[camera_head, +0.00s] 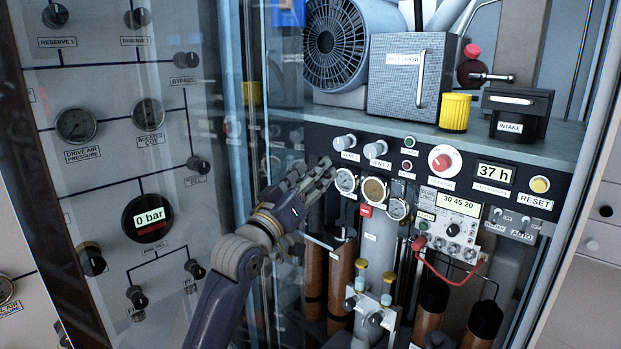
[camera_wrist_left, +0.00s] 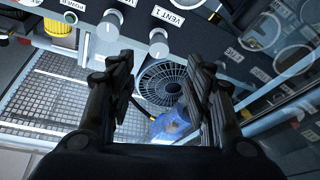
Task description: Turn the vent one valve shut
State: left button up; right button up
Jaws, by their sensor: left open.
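The vent one valve is a pale grey round knob (camera_head: 343,142) on the dark panel strip, with the label "VENT 1" just below it. In the left wrist view this knob (camera_wrist_left: 158,43) appears just beyond the fingertips, roughly between them. My left gripper (camera_head: 323,170) is open and empty, just below and left of the knob in the head view. A gap to the knob seems to remain, but its depth is hard to judge. A similar knob (camera_head: 375,149) sits just right of it and also shows in the left wrist view (camera_wrist_left: 109,24). My right gripper is not in view.
Round gauges (camera_head: 374,190) sit just below the knobs. A shelf above holds a fan (camera_head: 335,45), a mesh box (camera_head: 408,80) and a yellow cap (camera_head: 455,111). A transparent door (camera_head: 225,130) stands left of my left arm. A red cable (camera_head: 447,272) hangs lower right.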

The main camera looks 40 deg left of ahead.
pick_arm(q)
jog(key=shift+s+f, duration=0.1)
jog(key=shift+s, duration=0.35)
